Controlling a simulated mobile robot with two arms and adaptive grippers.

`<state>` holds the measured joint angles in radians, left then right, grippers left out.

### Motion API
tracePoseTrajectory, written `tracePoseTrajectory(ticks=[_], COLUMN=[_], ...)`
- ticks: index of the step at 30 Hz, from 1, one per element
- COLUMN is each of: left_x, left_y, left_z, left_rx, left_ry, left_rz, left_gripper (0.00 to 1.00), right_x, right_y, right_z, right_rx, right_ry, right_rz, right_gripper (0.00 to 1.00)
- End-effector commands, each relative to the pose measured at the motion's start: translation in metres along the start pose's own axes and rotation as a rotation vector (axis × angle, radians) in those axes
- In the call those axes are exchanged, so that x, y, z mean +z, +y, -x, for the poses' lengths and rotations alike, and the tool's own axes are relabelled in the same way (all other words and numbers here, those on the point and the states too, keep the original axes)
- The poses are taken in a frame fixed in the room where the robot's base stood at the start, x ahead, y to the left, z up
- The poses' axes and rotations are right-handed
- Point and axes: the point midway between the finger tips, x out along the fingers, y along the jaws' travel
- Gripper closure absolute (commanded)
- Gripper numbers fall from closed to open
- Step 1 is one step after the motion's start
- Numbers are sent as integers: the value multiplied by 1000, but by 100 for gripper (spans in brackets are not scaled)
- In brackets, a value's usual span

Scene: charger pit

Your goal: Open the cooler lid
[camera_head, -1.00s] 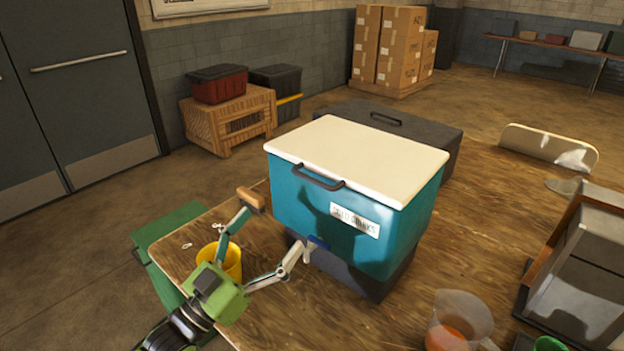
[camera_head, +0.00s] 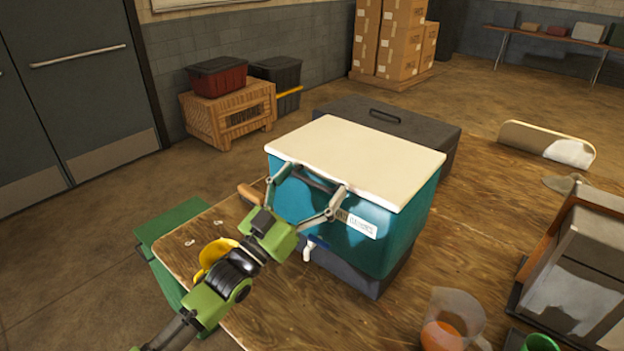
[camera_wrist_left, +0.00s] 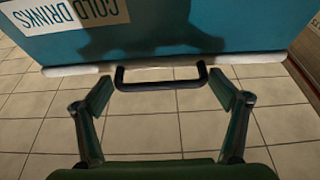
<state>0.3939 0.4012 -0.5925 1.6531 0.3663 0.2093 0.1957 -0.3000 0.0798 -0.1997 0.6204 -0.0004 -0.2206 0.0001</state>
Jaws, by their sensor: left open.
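The teal cooler (camera_head: 400,240) stands on the wooden table with its white lid (camera_head: 355,155) closed. A dark handle (camera_head: 318,182) projects from the lid's front edge; the handle also shows in the left wrist view (camera_wrist_left: 160,84). My left gripper (camera_head: 318,178) is open at the front of the cooler, its fingers spread on either side of the handle. In the left wrist view the handle lies between the fingertips (camera_wrist_left: 162,92), with a gap visible on each side. My right gripper is not in view.
A small tap (camera_head: 310,250) sticks out low on the cooler's front. A yellow cup (camera_head: 213,256) is beside my left arm. A dark case (camera_head: 425,125) is behind the cooler. A pitcher (camera_head: 452,322) and a metal-sided box (camera_head: 580,270) stand at the right.

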Motion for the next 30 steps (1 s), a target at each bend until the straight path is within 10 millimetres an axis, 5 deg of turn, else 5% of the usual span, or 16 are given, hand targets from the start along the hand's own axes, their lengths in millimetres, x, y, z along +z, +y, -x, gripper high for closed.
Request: tracePoseTrajectory(ticks=[6, 12, 23, 30], left_x=[0, 0, -21, -62], left_y=[0, 0, 0, 1], left_z=[0, 0, -10, -34], left_rx=[0, 0, 1, 2], left_ry=[-1, 0, 5, 11], left_rz=[0, 0, 0, -2], left_gripper=[10, 55, 55, 55], right_x=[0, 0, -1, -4], right_y=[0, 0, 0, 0], right_z=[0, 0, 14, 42], right_rx=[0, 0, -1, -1], right_ry=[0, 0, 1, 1], right_rz=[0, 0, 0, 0], right_gripper=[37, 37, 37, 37])
